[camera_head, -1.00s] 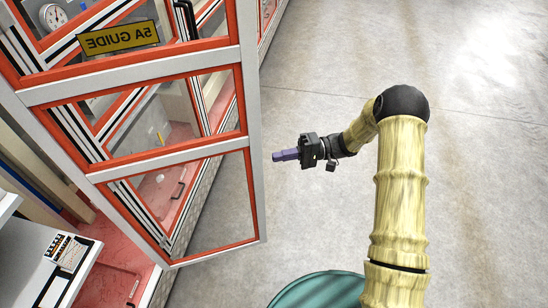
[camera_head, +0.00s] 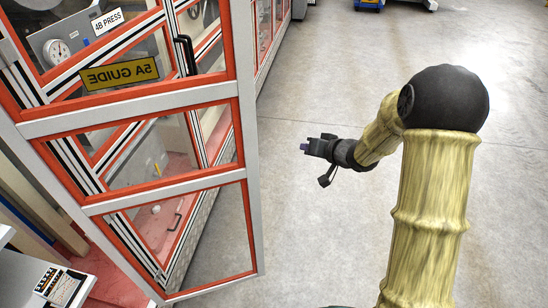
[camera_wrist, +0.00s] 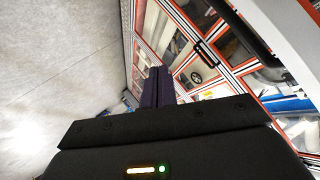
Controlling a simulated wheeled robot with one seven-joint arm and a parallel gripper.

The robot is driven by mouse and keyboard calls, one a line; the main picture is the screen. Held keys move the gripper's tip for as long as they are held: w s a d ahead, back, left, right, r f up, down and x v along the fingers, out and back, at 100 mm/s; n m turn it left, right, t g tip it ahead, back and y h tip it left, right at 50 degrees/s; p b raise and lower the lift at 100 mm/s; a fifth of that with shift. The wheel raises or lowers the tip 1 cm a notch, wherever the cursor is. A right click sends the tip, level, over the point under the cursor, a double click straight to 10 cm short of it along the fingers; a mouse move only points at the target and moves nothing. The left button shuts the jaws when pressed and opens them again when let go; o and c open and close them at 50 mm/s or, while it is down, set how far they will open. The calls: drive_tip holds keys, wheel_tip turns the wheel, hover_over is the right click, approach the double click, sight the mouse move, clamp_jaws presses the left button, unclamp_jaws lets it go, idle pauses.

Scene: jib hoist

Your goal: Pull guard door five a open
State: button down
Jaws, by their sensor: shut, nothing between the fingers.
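A guard door (camera_head: 145,112) with a pale metal frame, orange trim and clear panels stands swung out at the left of the head view.
Behind the door is a machine enclosure with a "4B PRESS" sign (camera_head: 107,21) and a gauge (camera_head: 56,52). A white bench (camera_head: 20,275) is at lower left. Open grey floor (camera_head: 310,225) lies right of the door. A blue object (camera_head: 370,5) is far off.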

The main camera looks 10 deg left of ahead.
drive_tip(key=s+d+r+m+g+h, duration=0.2)
drive_tip(key=s+d+h, duration=0.5)
drive_tip(key=s+d, duration=0.5)
drive_tip(key=s+d+f+g+h, duration=0.1)
drive_tip(key=s+g, duration=0.3)
drive_tip(key=s, duration=1)
drive_tip(key=shift+s, duration=0.35)
drive_tip(key=shift+f, duration=0.1)
